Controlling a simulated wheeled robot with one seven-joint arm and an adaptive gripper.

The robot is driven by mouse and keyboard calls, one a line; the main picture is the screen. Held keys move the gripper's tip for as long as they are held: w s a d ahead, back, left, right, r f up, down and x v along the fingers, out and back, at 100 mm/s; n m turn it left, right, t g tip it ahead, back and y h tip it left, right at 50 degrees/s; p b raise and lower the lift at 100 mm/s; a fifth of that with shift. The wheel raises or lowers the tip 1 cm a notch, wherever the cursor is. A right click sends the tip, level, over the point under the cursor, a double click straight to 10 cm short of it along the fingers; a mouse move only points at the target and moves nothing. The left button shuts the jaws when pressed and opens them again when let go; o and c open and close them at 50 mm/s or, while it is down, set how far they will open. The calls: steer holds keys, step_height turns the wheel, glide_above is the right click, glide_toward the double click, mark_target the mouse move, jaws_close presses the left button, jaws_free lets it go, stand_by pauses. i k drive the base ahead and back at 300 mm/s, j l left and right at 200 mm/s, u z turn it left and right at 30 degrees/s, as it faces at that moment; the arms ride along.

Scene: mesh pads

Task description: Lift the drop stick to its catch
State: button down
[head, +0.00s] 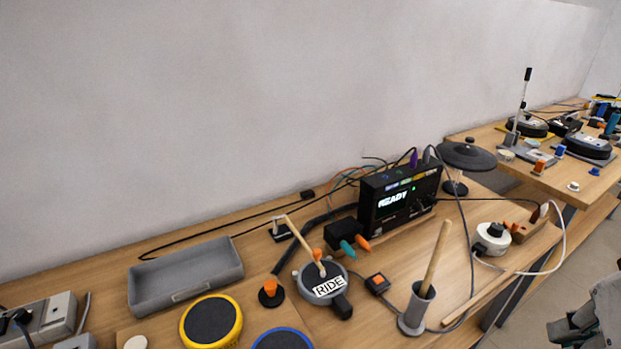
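A pale wooden stick (303,238) slants over the round grey pad labelled RIDE (329,287), its lower end at an orange piece on the pad. Its upper part passes by a small dark-and-white bracket (281,231) behind the pad; I cannot tell whether they touch. A second wooden stick (436,258) stands tilted in a grey cup holder (414,312) to the right. No label shows which is the drop stick, and no catch is clearly visible. My gripper (560,333) is at the lower right edge, off the bench and far from both sticks; its finger opening is unclear.
A black module (398,203) reading READY stands at the back with cables. A grey tray (186,283), yellow-rimmed pad (211,321) and blue-rimmed pad (283,341) lie left. A dark cymbal pad (467,156) and white round device (492,238) are right. A second bench (577,187) stands beyond.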

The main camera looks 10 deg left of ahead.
mark_target(316, 254)
steer(key=u, duration=0.8)
steer(key=i+l, duration=0.15)
steer(key=l, duration=0.2)
steer(key=i+l+z, duration=0.1)
steer(key=l, duration=0.2)
